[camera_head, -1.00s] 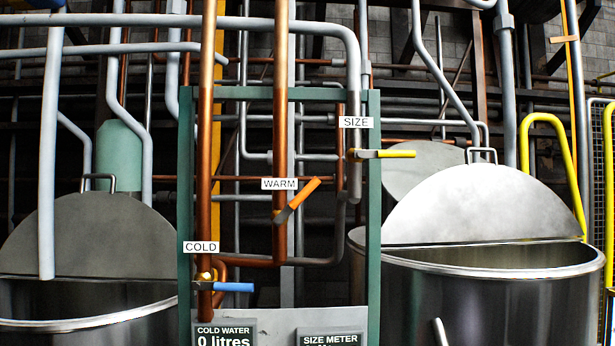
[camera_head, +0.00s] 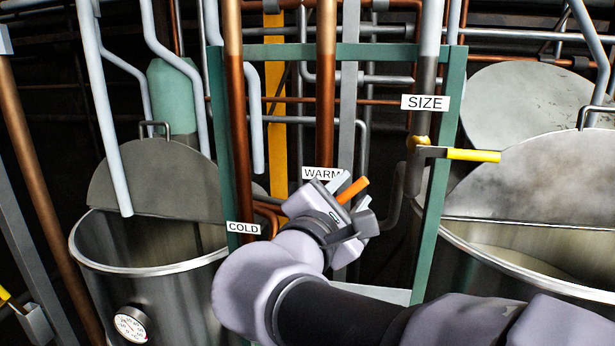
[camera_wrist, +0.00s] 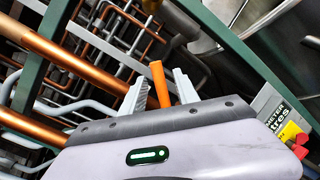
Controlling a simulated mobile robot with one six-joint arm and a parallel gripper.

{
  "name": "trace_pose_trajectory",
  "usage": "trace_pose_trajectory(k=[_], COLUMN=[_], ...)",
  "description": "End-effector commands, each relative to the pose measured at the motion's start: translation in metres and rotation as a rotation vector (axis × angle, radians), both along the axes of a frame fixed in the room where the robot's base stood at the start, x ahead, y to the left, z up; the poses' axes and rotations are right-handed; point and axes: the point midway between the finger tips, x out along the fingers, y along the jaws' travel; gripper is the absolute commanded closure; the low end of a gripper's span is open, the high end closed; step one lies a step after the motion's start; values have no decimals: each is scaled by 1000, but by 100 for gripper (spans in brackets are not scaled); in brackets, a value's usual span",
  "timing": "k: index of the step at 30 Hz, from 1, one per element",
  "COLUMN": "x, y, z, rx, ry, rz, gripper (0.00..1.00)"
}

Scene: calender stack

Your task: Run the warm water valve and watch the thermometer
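The warm valve's orange handle (camera_head: 352,190) tilts up to the right beside the WARM label (camera_head: 322,174). My gripper (camera_head: 357,204) is at this handle, its fingers apart. In the wrist view the orange handle (camera_wrist: 158,82) stands between the two fingers of my gripper (camera_wrist: 161,78), with a gap on each side. The valve body is hidden behind my gripper. The thermometer (camera_head: 131,324) is a round white dial on the front of the left steel tank (camera_head: 180,295); its reading is too small to tell.
The SIZE valve's yellow handle (camera_head: 472,155) points right. The COLD label (camera_head: 243,228) is left of my gripper; my arm hides the blue handle. A green frame (camera_head: 440,190) surrounds the pipes. Another tank (camera_head: 530,250) stands right.

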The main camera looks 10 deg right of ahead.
Motion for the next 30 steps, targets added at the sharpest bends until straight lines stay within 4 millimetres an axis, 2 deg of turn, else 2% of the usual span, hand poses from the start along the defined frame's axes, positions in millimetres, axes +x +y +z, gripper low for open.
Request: trace_pose_trajectory(k=[6,17,23,30], x=[30,38,37,37], y=[-20,-25,-25,-25], z=[1,0,0,0], rx=[0,2,1,1], ry=[1,1,0,0], rz=[-1,1,1,1], gripper=[63,63,98,100])
